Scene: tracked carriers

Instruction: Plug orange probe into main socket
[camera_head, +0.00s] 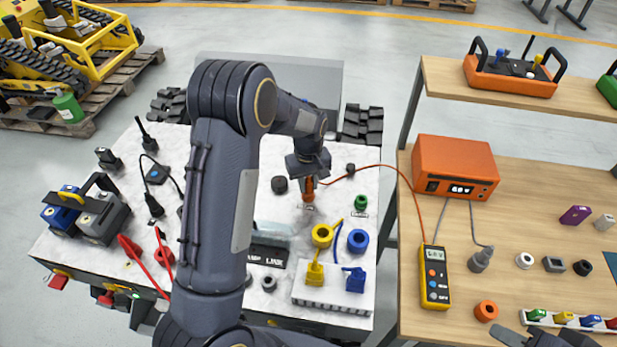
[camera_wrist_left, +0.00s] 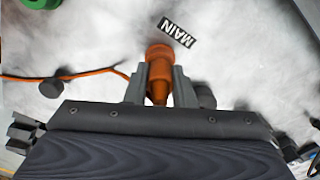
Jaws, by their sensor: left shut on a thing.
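My left gripper (camera_head: 308,180) reaches down over the white table top, with its fingers shut on the orange probe (camera_head: 309,190). In the left wrist view, the probe (camera_wrist_left: 158,90) sits between the two grey fingers, pointing down to the surface. A wider orange round part (camera_wrist_left: 159,52) shows at its far end, beside the MAIN label (camera_wrist_left: 177,32). I cannot tell whether that part is the main socket or part of the probe, nor how deep the probe sits. A dark grey part of my right arm shows at the lower right edge; its jaws cannot be made out.
An orange cable (camera_wrist_left: 85,74) runs toward the yellow meter (camera_head: 435,278) on the wooden bench. A green socket (camera_head: 361,202) and a dark round piece (camera_head: 279,184) stand close by. Yellow (camera_head: 322,236) and blue (camera_head: 358,240) rings lie nearer the front.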

